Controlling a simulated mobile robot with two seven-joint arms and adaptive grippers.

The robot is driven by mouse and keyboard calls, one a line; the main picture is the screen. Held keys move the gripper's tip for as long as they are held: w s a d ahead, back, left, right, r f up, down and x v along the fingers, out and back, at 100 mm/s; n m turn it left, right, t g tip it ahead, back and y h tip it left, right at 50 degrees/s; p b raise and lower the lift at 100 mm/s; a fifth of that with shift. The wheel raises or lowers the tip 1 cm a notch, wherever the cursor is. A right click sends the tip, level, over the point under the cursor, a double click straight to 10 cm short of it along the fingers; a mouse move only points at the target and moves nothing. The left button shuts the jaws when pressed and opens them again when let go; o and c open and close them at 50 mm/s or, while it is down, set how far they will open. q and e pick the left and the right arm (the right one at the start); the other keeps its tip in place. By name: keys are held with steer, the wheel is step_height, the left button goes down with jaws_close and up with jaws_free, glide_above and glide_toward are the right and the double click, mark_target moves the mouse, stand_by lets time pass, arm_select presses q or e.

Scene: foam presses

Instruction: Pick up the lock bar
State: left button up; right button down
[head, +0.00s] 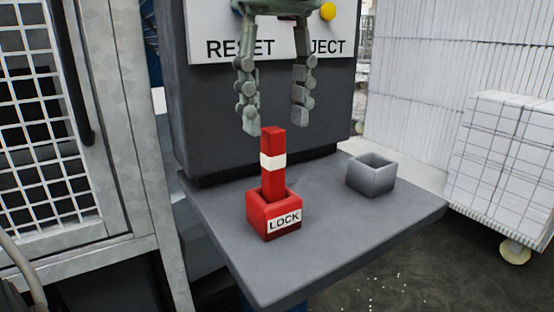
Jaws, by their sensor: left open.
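The lock bar (272,178) is a red upright bar with a white band. Its lower end sits inside a red square holder (273,218) labelled LOCK, on a grey shelf. My left gripper (275,128) is open and empty, with its fingers pointing down. In the picture its fingertips are to either side of the bar's top and around its height. I cannot tell how far apart in depth the gripper and the bar are. My right gripper is not in view.
The grey shelf (340,230) also carries an empty grey square holder (371,176) to the right. Behind is a panel (340,35) with RESET and a partly hidden second label, plus a yellow button (327,11). A mesh cage (45,110) stands left, wrapped white stacks (505,160) right.

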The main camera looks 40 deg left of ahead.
mark_target(274, 162)
arm_select(q)
steer(key=shift+w+a, duration=0.15)
steer(key=shift+w, duration=0.1)
steer(key=shift+f, duration=0.2)
steer(key=f, duration=0.7)
steer(key=shift+s+a+f, duration=0.1)
steer(key=shift+a+f, duration=0.1)
steer(key=shift+a, duration=0.05)
steer(key=shift+r, duration=0.15)
jaws_close()
